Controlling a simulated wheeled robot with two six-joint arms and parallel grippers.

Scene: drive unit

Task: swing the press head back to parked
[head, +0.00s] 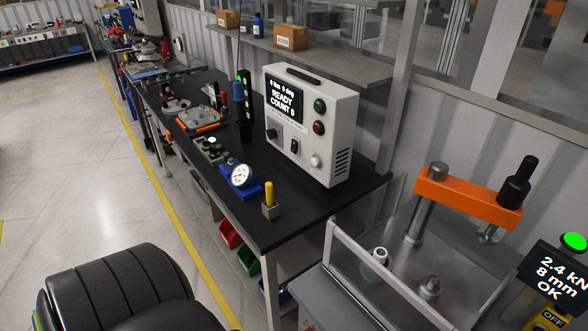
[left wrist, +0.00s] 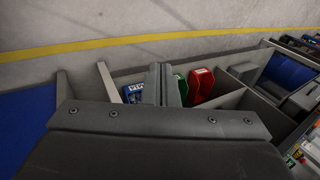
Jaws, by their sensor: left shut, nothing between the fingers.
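The press stands at the lower right of the head view. Its orange press head (head: 468,198) is an arm on a steel column (head: 420,208) and points right, toward the wall side. A black handle (head: 516,180) stands upright at its free end, with a short steel ram (head: 489,234) below. In the picture the ram is above and right of the steel fitting (head: 429,287) on the press bed. My left gripper (left wrist: 169,72) is shut and empty in the left wrist view, above bins under a bench. My right gripper is out of view.
A clear guard panel with a metal frame (head: 375,277) edges the press's left side. A display (head: 555,272) reads 2.4 kN, 8 mm, OK, beside a lit green lamp (head: 574,241). A black bench (head: 310,205) carries a white tester (head: 312,125). Open floor lies left.

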